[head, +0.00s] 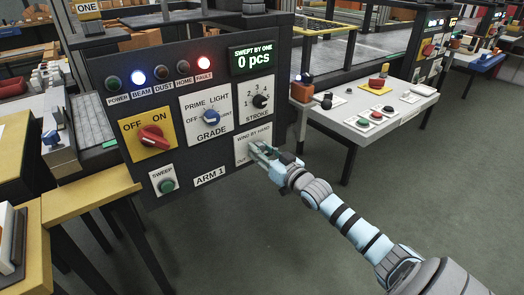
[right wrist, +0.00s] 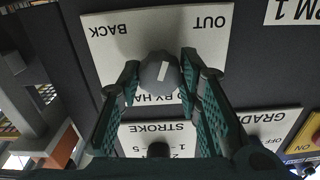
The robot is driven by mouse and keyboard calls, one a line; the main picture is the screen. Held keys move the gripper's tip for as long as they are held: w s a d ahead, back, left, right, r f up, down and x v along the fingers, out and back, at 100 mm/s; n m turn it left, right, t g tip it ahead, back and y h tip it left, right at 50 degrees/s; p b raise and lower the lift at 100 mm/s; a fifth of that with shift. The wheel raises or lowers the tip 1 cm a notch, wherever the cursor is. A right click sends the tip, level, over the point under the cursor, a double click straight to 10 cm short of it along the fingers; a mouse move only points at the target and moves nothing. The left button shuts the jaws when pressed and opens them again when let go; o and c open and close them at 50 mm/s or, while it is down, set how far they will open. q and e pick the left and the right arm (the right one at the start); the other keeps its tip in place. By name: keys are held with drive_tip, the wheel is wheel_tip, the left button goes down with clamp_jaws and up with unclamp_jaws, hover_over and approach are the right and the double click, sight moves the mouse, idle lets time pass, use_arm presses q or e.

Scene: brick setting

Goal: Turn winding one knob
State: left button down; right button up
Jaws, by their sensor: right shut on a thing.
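In the head view this plate (head: 243,142) is at the lower right of the dark control panel (head: 222,92), and my gripper hides the knob there. My right gripper (head: 259,150) has its fingers on both sides of the knob, shut on it. The same gripper (right wrist: 160,68) shows in the right wrist view. My left gripper is not in view.
The stroke knob (head: 260,101), blue grade knob (head: 211,116), red off/on switch (head: 152,137) and green sweep button (head: 167,185) share the panel. The display (head: 252,60) reads 0 pcs. A white table (head: 352,118) stands to the right.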

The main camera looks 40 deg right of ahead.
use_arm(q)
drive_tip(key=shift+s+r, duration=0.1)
use_arm(e)
drive_tip(key=shift+m, duration=0.3)
drive_tip(key=shift+m+p, duration=0.3)
drive_tip(key=shift+m, duration=0.2)
drive_tip(key=shift+m+p, duration=0.3)
drive_tip(key=shift+m, duration=2)
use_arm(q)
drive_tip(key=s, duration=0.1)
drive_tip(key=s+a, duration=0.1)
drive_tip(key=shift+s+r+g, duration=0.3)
use_arm(e)
drive_tip(key=shift+m, duration=0.3)
drive_tip(key=o, duration=1.1)
drive_tip(key=shift+o, duration=0.2)
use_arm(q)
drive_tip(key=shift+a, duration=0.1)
